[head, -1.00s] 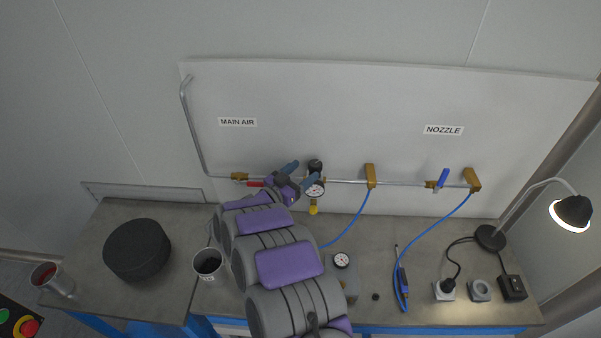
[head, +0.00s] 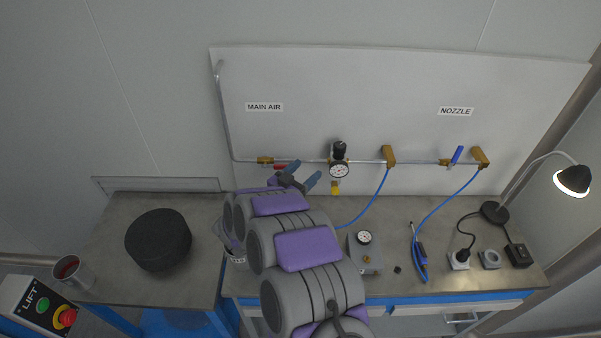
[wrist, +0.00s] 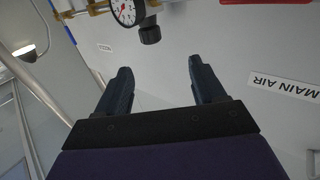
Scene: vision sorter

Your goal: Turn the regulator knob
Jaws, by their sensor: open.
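The regulator has a black knob (head: 340,148) on top and a white round gauge (head: 339,171) below it, on the pipe along the back panel. My gripper (head: 306,178) is open and empty, below and left of the regulator in the head view. In the wrist view the black knob (wrist: 149,30) and the gauge (wrist: 127,11) are at the top, beyond the open fingers (wrist: 162,85).
A red-handled valve (head: 283,165) sits on the pipe left of the regulator, under the MAIN AIR label (head: 264,107). A blue-handled valve (head: 457,155) is at right. A blue hose (head: 375,205) hangs from the pipe. A grey box with a gauge (head: 366,250) stands on the bench.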

